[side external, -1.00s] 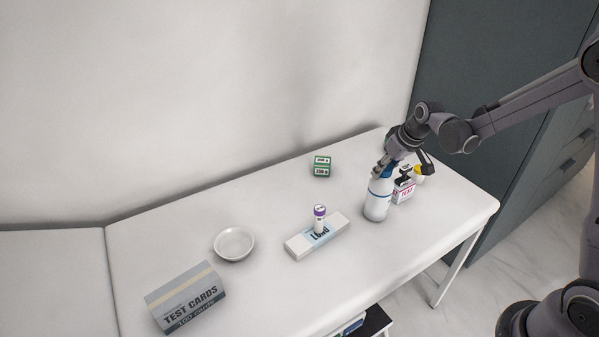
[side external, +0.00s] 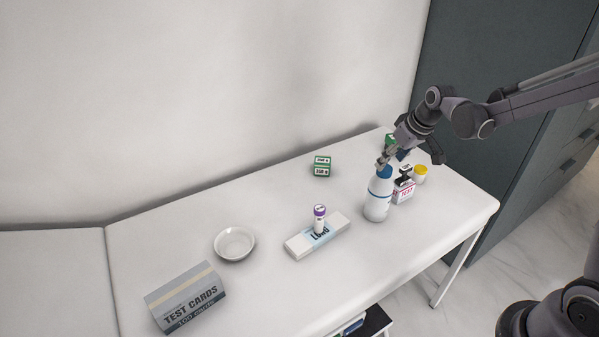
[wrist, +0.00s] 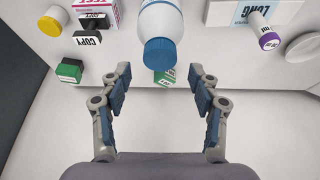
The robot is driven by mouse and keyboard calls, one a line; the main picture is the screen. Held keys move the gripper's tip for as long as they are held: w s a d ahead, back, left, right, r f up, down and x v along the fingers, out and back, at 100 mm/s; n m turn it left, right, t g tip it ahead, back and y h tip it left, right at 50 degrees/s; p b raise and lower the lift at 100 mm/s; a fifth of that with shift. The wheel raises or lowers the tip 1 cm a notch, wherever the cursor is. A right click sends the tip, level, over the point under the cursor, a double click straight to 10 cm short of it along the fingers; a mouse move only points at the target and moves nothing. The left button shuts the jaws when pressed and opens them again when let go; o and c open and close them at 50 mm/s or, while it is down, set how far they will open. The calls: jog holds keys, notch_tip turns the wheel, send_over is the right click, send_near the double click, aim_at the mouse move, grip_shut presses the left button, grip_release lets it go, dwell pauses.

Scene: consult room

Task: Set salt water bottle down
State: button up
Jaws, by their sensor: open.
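The salt water bottle (side external: 377,201) is white with a blue cap and a blue band. It stands upright on the white table (side external: 275,211) toward the right end. In the wrist view the bottle (wrist: 159,20) shows at the top centre, its blue cap (wrist: 160,53) nearest me. My gripper (side external: 384,160) is just above and behind the cap in the side view. In the wrist view my gripper's fingers (wrist: 161,82) are spread wide with nothing between them, and the cap lies beyond the tips.
Close right of the bottle stand a pink-labelled box (side external: 403,190) and a yellow-capped jar (side external: 420,174). A green box (side external: 322,166) sits at the back. A purple-capped vial (side external: 319,219) stands on a long white box (side external: 301,244). A bowl (side external: 234,244) and test cards box (side external: 186,297) are left.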

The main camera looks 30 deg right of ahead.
jog(key=v, duration=0.7)
jog(key=s+a+r+t, duration=0.1)
jog(key=s+a, duration=0.4)
jog(key=s, duration=0.3)
jog(key=s+a+t, duration=0.1)
jog(key=s+a, duration=0.4)
jog(key=s, duration=0.3)
jog(key=shift+a+r+t, duration=0.25)
jog(key=shift+r+t, duration=0.05)
jog(key=shift+r, duration=0.1)
